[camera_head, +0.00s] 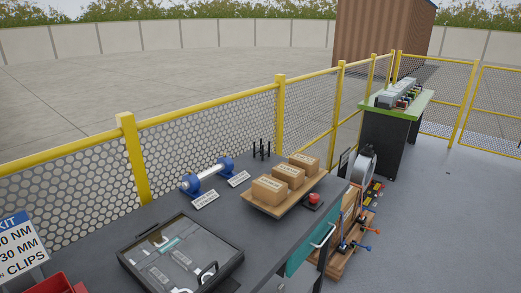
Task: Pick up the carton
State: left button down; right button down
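Three brown cartons sit in a row on a light wooden board on the dark workbench (274,241) in the head view. The nearest carton (268,190) is at the left end of the row. The middle carton (289,174) and the far carton (304,163) stand behind it to the right. The board (268,208) shows at its near edge. Neither of my grippers is in view.
A dark case (180,258) lies at the bench front. A blue-ended roller (207,175), a red button (314,198) and small signs are near the board. A yellow mesh fence (205,140) runs behind. Grey floor (430,220) is open at right.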

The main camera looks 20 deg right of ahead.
aim_at(310, 164)
jog(key=i+l+z, duration=0.1)
jog(key=l, duration=0.3)
jog(key=i+l+z, duration=0.1)
jog(key=i+l, duration=0.2)
jog(key=i+l+z, duration=0.1)
jog(key=l, duration=0.3)
jog(key=i, duration=0.1)
